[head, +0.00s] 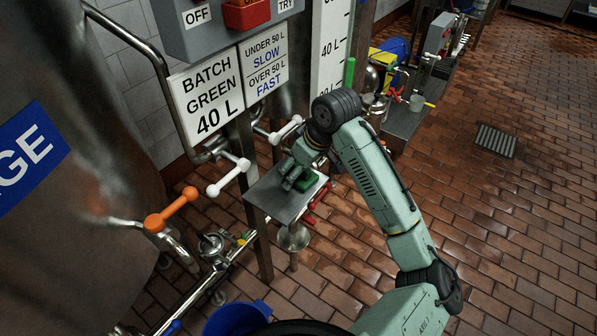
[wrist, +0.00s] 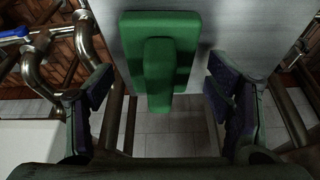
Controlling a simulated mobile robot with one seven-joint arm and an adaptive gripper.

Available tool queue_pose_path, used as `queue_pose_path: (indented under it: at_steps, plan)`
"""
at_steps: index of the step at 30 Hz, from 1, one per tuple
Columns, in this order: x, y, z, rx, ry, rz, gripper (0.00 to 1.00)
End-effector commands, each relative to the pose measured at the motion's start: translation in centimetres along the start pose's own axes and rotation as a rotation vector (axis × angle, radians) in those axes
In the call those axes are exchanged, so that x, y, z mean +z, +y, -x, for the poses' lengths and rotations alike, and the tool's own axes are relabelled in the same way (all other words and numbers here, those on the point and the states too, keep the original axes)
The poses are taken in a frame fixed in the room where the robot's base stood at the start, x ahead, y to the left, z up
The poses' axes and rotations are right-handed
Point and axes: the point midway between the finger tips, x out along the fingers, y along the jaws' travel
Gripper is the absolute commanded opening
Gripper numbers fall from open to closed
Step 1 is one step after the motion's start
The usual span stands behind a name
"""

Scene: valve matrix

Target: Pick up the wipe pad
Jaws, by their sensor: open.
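The wipe pad is a green block with a raised green grip. In the wrist view the wipe pad (wrist: 160,60) lies on a metal shelf (wrist: 248,25), its grip pointing down the picture, between my open fingers. My gripper (wrist: 163,100) is open, one finger on each side, and neither finger visibly touches the pad. In the head view the wipe pad (head: 307,181) shows green on the small shelf (head: 268,194), partly hidden by my gripper (head: 292,181), which is just above it. The height gap between fingers and pad is hard to tell.
White-handled valves (head: 228,176) and an orange-handled valve (head: 171,209) stand left of the shelf. Red handles (head: 317,205) are close at its right edge. A sign reading BATCH GREEN 40 L (head: 207,92) hangs behind. A blue bucket (head: 237,319) is below.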

Motion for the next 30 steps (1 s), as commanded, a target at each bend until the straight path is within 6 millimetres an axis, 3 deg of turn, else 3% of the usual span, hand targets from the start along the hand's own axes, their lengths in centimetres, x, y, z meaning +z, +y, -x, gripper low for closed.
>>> queue_pose_path:
  at_steps: [6, 30]
  plan:
    - [0.00, 0.01, -0.09, 0.000, 0.000, 0.000, 0.73]
    - [-0.01, -0.01, -0.05, 0.000, 0.000, 0.001, 0.22]
